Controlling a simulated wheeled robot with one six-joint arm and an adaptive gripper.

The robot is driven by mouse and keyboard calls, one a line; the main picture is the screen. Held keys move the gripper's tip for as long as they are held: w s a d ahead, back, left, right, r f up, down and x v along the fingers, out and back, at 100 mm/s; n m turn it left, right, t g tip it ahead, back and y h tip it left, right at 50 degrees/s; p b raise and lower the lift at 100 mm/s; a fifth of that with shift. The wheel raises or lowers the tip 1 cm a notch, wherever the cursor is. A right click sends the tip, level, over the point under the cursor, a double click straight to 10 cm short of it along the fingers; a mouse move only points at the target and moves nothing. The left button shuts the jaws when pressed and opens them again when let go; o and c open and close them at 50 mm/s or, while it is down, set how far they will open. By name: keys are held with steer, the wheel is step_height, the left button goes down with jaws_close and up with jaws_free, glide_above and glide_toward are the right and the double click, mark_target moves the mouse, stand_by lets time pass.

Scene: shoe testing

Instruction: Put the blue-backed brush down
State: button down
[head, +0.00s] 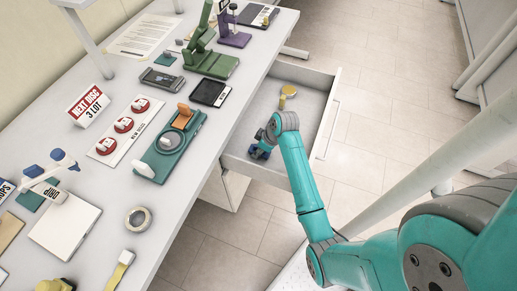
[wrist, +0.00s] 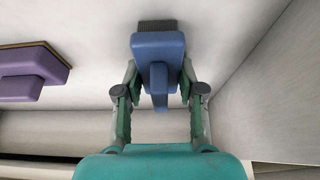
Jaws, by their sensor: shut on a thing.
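The blue-backed brush (wrist: 158,46) is in my gripper (wrist: 159,84), seen in the wrist view. Its blue back faces the camera and a strip of dark bristles shows at its far edge. The two fingers close on its narrow blue grip from both sides. In the head view, my gripper (head: 262,146) is inside or just over the open drawer (head: 312,98), near its left side. Only a small dark blue part shows there. I cannot tell whether the bristles touch the drawer floor.
A purple block-like item (wrist: 30,75) is left of the brush in the wrist view. Drawer walls stand close around my gripper. The table (head: 190,210) holds a green device (head: 172,140) and other items.

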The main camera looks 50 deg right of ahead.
steer(key=c, duration=0.7)
jaws_free()
steer(key=v, duration=1.2)
steer(key=shift+r, duration=0.15)
